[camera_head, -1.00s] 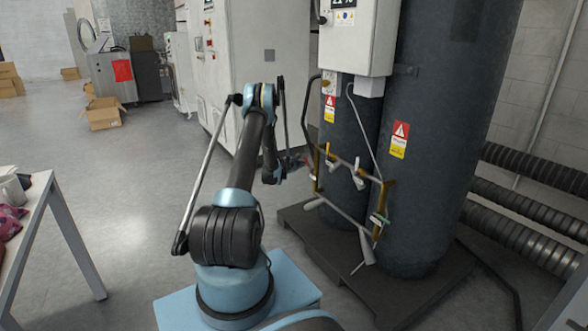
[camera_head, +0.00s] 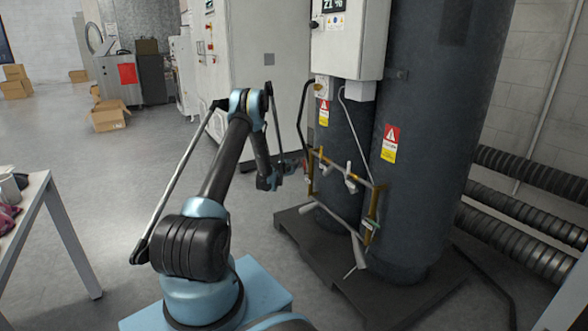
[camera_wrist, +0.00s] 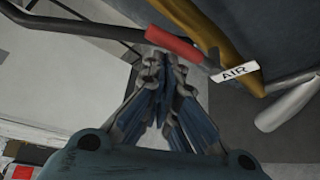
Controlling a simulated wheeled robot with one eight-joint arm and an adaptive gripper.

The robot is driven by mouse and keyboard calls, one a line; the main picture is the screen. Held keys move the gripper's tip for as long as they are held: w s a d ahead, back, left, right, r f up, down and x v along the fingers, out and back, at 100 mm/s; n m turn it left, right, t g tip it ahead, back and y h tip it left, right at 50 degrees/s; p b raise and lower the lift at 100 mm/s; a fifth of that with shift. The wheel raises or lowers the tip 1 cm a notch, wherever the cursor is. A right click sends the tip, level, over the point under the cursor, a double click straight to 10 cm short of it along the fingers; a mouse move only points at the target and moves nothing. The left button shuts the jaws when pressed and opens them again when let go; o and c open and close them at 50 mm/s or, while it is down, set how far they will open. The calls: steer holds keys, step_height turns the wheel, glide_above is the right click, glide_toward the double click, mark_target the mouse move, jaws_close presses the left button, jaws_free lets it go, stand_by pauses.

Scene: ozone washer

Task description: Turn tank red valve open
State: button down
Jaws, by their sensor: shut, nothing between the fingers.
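In the wrist view, a red valve handle (camera_wrist: 174,46) lies slanted on a dark pipe, beside a brass pipe and a white label reading "AIR" (camera_wrist: 236,72). My gripper (camera_wrist: 160,60) is shut and empty, its fingertips just below the red handle in the picture. I cannot tell whether they touch it. In the head view, the large dark grey tank (camera_head: 430,130) stands on a dark base, with brass pipework (camera_head: 374,205) in front. The end of my arm is left of this pipework. The red handle is too small to tell there.
A smaller dark tank (camera_head: 343,130) stands beside the large one, under a white control box (camera_head: 348,40). White-handled valves (camera_head: 350,180) sit on the pipework. Ribbed hoses (camera_head: 525,210) line the right wall. A white table (camera_head: 40,200) is at left. Open floor lies between.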

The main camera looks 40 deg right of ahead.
steer(key=shift+s+r, duration=0.2)
steer(key=shift+s, duration=0.25)
stand_by(0.4)
steer(key=shift+w, duration=0.1)
steer(key=w, duration=0.4)
steer(key=s+a, duration=0.3)
steer(key=a, duration=0.6)
steer(key=shift+s+a, duration=0.25)
steer(key=shift+a, duration=0.05)
